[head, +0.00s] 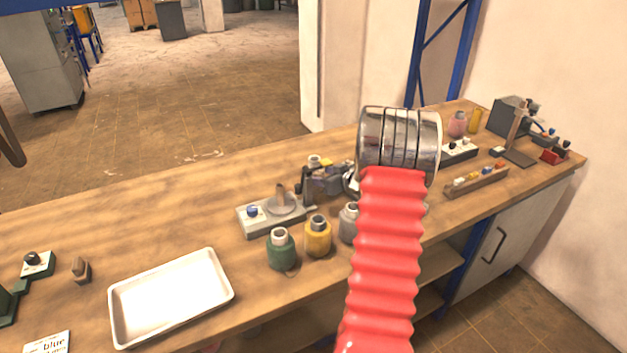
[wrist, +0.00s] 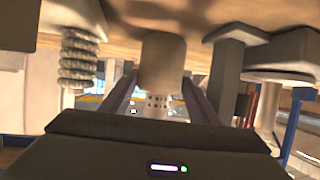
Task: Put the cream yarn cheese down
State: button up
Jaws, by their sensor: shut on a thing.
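My gripper (wrist: 160,95) is shut on the cream yarn cheese (wrist: 163,62), a pale cylinder with a holed tube end. One finger shows on each side of it in the wrist view. The wooden surface appears at the top of that view, close to the cheese's far end; I cannot tell whether they touch. In the head view my gripper (head: 322,183) is small and partly hidden behind my wrist and red arm, over the middle of the workbench (head: 130,215). A pale cheese top (head: 314,161) shows at it.
Green (head: 281,252), yellow (head: 317,238) and grey (head: 348,224) yarn cheeses stand in front of my gripper. A device with a round plate (head: 270,213) is close on its left. A white tray (head: 170,296) lies front left. Bare wood lies behind and left.

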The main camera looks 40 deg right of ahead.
jog(key=c, duration=0.3)
jog(key=shift+r, duration=0.15)
notch_tip(320, 180, up, 10)
jog(key=shift+f, duration=0.1)
dwell(0.3)
jog(key=shift+a, duration=0.1)
dwell(0.4)
